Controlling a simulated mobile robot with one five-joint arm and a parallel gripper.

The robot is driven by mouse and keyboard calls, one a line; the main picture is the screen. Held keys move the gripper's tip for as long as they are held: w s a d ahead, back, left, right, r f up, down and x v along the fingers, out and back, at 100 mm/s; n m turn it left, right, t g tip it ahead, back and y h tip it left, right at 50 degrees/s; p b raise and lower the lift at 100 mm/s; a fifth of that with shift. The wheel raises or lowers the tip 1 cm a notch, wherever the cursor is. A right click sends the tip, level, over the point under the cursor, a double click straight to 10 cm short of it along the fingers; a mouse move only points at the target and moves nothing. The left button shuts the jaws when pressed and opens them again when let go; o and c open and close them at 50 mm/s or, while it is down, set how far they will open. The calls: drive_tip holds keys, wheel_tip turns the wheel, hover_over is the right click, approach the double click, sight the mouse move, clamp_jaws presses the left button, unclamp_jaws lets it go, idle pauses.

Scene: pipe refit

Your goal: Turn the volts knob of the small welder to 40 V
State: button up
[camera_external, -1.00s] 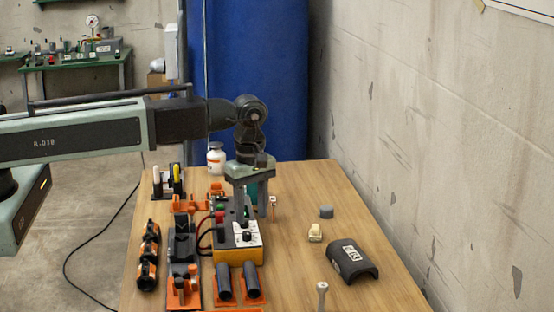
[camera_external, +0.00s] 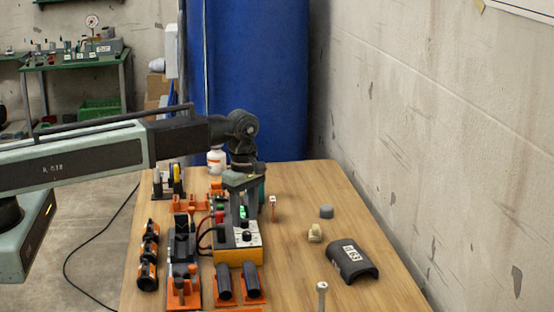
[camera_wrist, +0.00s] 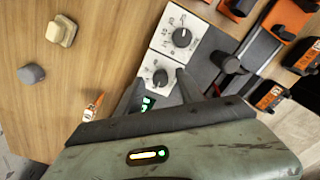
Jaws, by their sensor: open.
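The small welder (camera_external: 238,256), orange and grey with a white dial panel, stands on the wooden table. In the wrist view its panel has two dark round knobs, a far knob (camera_wrist: 182,38) and a near knob (camera_wrist: 160,77), each ringed by scale marks. I cannot read which is volts or their settings. A green lit display (camera_wrist: 147,104) is partly hidden by my gripper. My gripper (camera_wrist: 158,84) is open and points down over the panel, with one finger on each side of the near knob. Contact cannot be told. In the external view my gripper (camera_external: 244,212) hides part of the welder's top.
A black curved cover (camera_external: 352,262), a grey cap (camera_external: 326,211) and a cream block (camera_external: 315,233) lie to the right. Black tubes in orange holders (camera_external: 238,284) sit in front. Clamps and fixtures crowd the left. A white bottle (camera_external: 215,161) stands behind.

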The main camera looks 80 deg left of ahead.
drive_tip(key=shift+f, duration=0.6)
drive_tip(key=shift+r, duration=0.1)
drive_tip(key=shift+c, duration=0.3)
clamp_jaws()
